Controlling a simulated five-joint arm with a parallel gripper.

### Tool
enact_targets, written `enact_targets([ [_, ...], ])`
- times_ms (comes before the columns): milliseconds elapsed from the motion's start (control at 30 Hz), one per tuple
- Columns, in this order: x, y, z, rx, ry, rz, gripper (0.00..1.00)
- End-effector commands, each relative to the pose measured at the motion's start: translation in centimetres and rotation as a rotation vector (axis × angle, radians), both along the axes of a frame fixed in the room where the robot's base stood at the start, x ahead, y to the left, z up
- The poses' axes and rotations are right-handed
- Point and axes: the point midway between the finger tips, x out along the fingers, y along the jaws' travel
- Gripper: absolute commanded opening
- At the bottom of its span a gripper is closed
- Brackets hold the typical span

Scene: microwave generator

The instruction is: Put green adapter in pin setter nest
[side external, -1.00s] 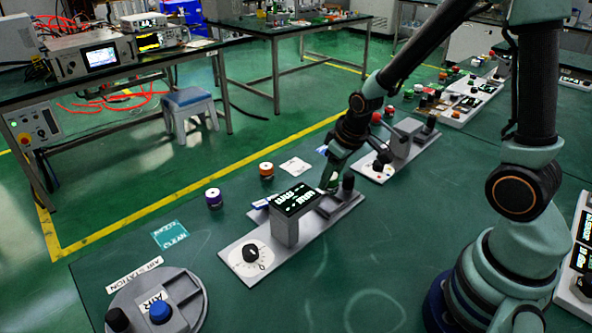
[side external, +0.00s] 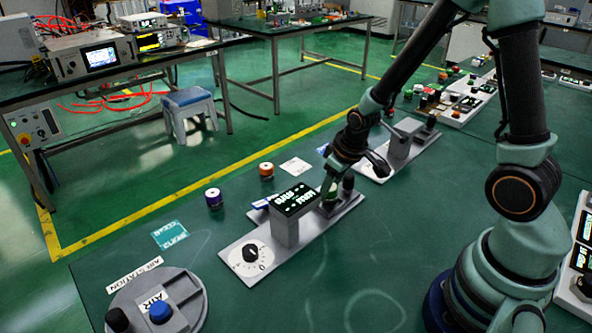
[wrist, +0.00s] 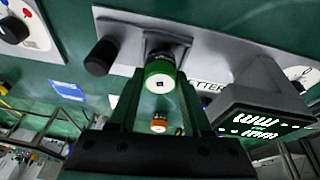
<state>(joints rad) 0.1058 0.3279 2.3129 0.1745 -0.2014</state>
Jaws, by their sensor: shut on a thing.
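The green adapter (wrist: 158,74) is a short cylinder with a green band and a pale end with a small dark square hole. My gripper (wrist: 160,92) is shut on it, one finger on each side. In the side view my gripper (side external: 328,192) is low over the pin setter, between its display and a black knob (side external: 348,183). The pin setter (side external: 262,240) is a long grey base. In the wrist view the adapter is against the grey nest block (wrist: 168,38). I cannot tell whether it is seated, as the nest opening is hidden.
The display post (side external: 285,228) stands close left of my gripper. A white dial (side external: 238,262) is at the near end. Orange (side external: 266,170) and purple (side external: 213,199) adapters stand on the table behind. Another station (side external: 398,150) lies farther right.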

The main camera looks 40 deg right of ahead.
Motion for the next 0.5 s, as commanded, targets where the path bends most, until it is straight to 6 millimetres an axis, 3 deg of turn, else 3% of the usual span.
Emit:
enact_targets([
  [500, 0.05, 0.0, -0.92, 0.0, -0.001, 0.0, 0.0],
])
